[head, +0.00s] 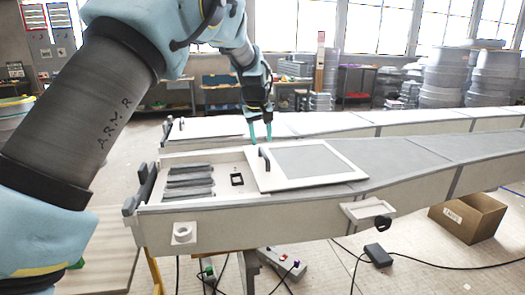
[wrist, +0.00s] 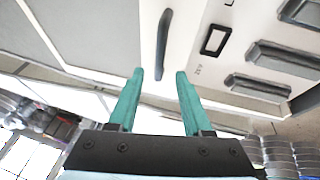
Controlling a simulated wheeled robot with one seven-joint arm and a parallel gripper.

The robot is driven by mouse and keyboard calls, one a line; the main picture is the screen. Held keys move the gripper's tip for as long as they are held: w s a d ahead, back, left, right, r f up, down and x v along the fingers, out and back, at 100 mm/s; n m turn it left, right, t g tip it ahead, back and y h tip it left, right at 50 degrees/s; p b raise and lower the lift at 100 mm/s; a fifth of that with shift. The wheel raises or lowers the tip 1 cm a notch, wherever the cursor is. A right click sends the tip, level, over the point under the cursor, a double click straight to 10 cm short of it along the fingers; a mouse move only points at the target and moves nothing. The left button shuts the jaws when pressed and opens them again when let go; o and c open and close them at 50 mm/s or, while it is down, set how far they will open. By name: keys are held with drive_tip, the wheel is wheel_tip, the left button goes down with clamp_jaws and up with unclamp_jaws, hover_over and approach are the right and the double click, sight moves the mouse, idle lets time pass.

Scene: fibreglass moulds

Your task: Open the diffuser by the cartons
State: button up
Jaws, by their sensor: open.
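The nearer diffuser (head: 300,216) is a long grey-and-white mould-like body across the middle of the head view. Its white-framed lid (head: 349,172) with a grey panel lies over the middle of the top, leaving the left end uncovered. A dark upright handle (head: 264,158) stands at the lid's left edge; it also shows in the wrist view (wrist: 163,45). My gripper (head: 261,139) is open, pointing down above the handle. In the wrist view the handle's lower end lies between the teal fingertips (wrist: 160,73); I cannot tell the depth. An open carton (head: 455,219) stands on the floor at right.
Grey fins (head: 190,181) and a small black frame (head: 237,180) show in the uncovered end. A second, similar body (head: 310,124) lies close behind. A small tray (head: 367,210) juts from the near side. Cables and a power strip (head: 282,262) lie on the floor.

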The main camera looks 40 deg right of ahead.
drive_tip(key=b+v, duration=0.1)
drive_tip(key=v, duration=0.3)
drive_tip(key=shift+s+a+r, duration=0.1)
drive_tip(key=shift+a+r, duration=0.1)
drive_tip(key=shift+r, duration=0.15)
drive_tip(key=w+a+f+n+y, duration=0.1)
drive_tip(key=w+a+f, duration=0.1)
drive_tip(key=a, duration=0.8)
drive_tip(key=w+a+f+n, duration=0.1)
drive_tip(key=w+a+f, duration=0.1)
drive_tip(key=a, duration=0.8)
drive_tip(key=w+a+f+y, duration=0.1)
drive_tip(key=w+a+f, duration=0.15)
drive_tip(key=a, duration=0.75)
drive_tip(key=s+a+f, duration=0.2)
drive_tip(key=s+a, duration=0.3)
drive_tip(key=a, duration=0.3)
drive_tip(key=s+a+f+n+g+y, duration=0.1)
drive_tip(key=s+a, duration=0.4)
drive_tip(key=a, duration=0.3)
drive_tip(key=s+a+f, duration=0.2)
drive_tip(key=s+a, duration=0.4)
drive_tip(key=a, duration=0.2)
drive_tip(key=shift+a+f+g+y, duration=0.3)
